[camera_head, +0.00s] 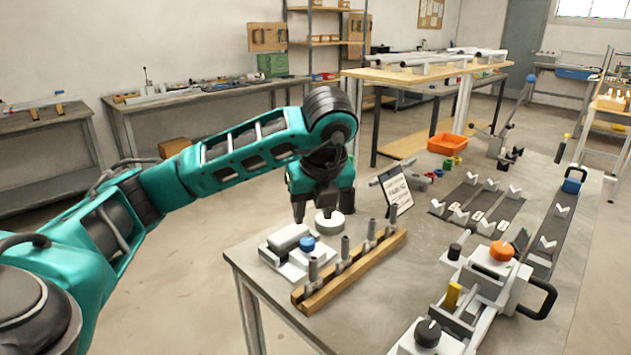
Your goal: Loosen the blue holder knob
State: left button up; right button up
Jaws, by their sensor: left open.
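The blue holder knob (307,243) sits on a pale grey holder (286,257) near the table's left front corner. The holder also carries a light grey cylinder-like part lying beside the knob. My left gripper (315,212) points down behind and above the knob in the picture, with its fingers apart. I see nothing between the fingers. A white round piece (329,225) stands just below the gripper, and I cannot tell whether a finger touches it. The knob's top is uncovered. My right gripper is out of view.
A wooden rack (349,273) with several upright grey pegs stands right of the holder. A tilted printed card (397,190) is behind it. A fixture with an orange knob (501,251) and black handles is at right. An orange bin (447,144) lies farther back.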

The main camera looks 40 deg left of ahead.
pick_arm(q)
jog(key=shift+p+v, duration=0.65)
jog(key=shift+v, duration=1.15)
